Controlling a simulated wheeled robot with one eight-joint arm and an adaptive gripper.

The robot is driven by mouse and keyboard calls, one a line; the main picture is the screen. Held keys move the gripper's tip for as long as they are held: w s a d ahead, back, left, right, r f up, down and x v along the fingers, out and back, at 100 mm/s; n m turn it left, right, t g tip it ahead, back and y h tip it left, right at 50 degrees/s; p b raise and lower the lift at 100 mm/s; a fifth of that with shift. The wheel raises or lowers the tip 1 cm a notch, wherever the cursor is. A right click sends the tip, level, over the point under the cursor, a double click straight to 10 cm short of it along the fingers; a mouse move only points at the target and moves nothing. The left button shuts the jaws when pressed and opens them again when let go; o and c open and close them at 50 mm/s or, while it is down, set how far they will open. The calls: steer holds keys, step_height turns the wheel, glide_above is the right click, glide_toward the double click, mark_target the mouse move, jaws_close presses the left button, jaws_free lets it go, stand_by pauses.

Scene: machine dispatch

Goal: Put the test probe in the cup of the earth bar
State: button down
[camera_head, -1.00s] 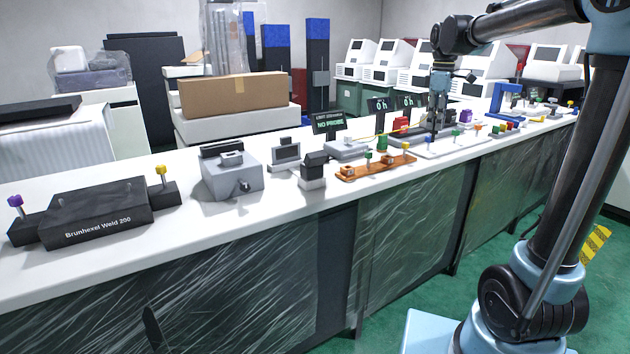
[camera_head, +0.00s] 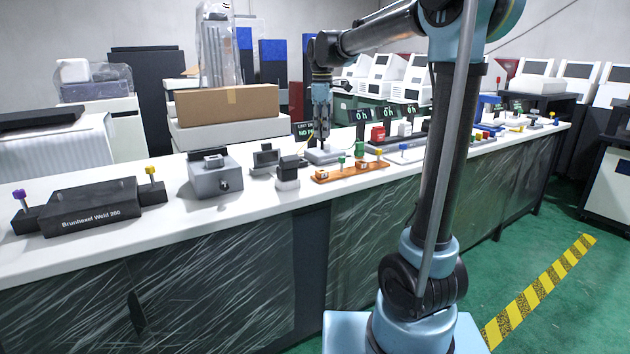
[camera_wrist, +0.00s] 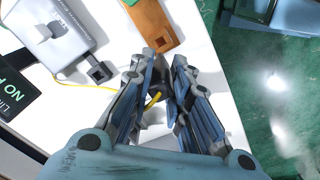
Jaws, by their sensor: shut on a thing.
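The earth bar appears to be the copper-coloured bar (camera_head: 350,172), lying on the bench front with several coloured-topped posts. Its end with a dark square recess shows in the wrist view (camera_wrist: 152,22). My gripper (camera_head: 321,146) is above the bench, just behind the bar, over a flat grey tester (camera_head: 325,156). In the wrist view, my gripper (camera_wrist: 158,92) is shut on the test probe (camera_wrist: 153,98), mostly hidden between the fingers. The probe and bar look apart.
A small black-and-grey device (camera_head: 288,174) stands left of the bar, with a grey box (camera_head: 215,178) farther left. A green-lettered sign (camera_wrist: 14,92) stands beside the tester. Several coloured parts sit to the right. The bench front edge is clear.

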stand_by(0.3)
steer(key=shift+f, duration=5.05)
steer(key=c, duration=1.5)
jaws_free()
